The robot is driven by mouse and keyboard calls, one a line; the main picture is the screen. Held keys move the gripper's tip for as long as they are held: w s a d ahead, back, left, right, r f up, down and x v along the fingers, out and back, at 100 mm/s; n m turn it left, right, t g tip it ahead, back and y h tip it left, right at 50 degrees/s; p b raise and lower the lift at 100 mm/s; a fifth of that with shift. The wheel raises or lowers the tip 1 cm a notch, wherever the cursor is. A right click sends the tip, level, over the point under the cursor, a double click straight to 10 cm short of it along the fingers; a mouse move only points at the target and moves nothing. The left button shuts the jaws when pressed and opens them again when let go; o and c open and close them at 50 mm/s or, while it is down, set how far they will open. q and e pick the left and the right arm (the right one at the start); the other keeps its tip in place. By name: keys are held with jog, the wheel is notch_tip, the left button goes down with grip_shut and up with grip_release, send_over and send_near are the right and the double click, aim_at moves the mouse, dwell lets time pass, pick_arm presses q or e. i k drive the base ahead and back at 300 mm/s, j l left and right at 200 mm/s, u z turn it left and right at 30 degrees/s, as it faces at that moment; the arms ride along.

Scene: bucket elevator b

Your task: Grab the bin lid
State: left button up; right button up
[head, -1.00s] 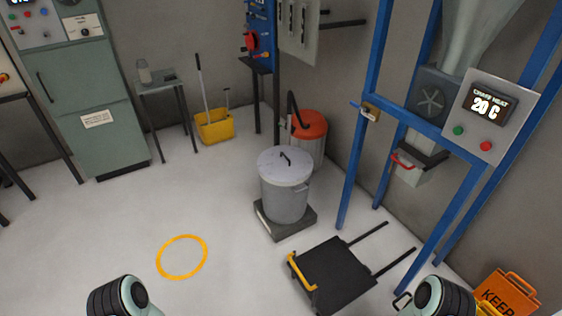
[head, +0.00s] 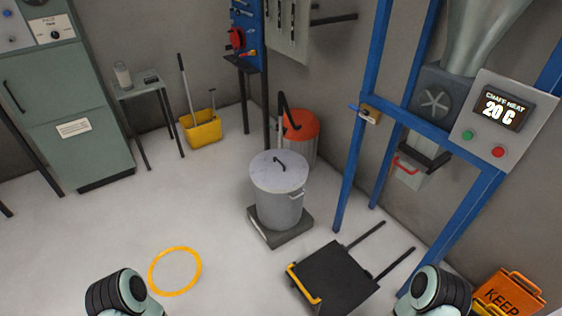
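The bin lid (head: 267,177) is a round grey metal lid with a dark handle (head: 279,162) on top. It sits on the grey metal bin (head: 279,210), which stands upright on a low dark platform (head: 282,238) on the floor. In the head view parts of my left arm show at the bottom left and parts of my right arm at the bottom right. Both are well apart from the bin. The fingers of both grippers are out of view.
A black flat cart (head: 335,279) with a yellow handle lies in front of the bin. An orange-topped drum (head: 301,126) stands close behind it. A blue frame (head: 352,170) rises at the right. An orange sign (head: 508,292) is at bottom right. Floor around the yellow ring (head: 175,271) is clear.

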aim_at(276, 169)
jog(key=i+j+z, duration=0.1)
jog(key=i+j, duration=0.2)
jog(key=i+j+z, duration=0.15)
jog(key=i+j, duration=0.2)
jog(key=i, duration=0.15)
jog(key=i+j+z, duration=0.1)
jog(key=i+j, duration=0.25)
jog(key=i+j+z, duration=0.1)
jog(key=i+j, duration=0.25)
jog(key=i+j+z, duration=0.15)
jog(key=i+j, duration=0.2)
jog(key=j, duration=0.2)
jog(key=i+j+z, duration=0.1)
jog(key=i+j, duration=0.25)
jog(key=i+j+z, duration=0.1)
jog(key=i+j, duration=0.2)
jog(key=j, duration=0.35)
jog(key=i+j+z, duration=0.15)
jog(key=j, duration=0.35)
jog(key=i, duration=0.1)
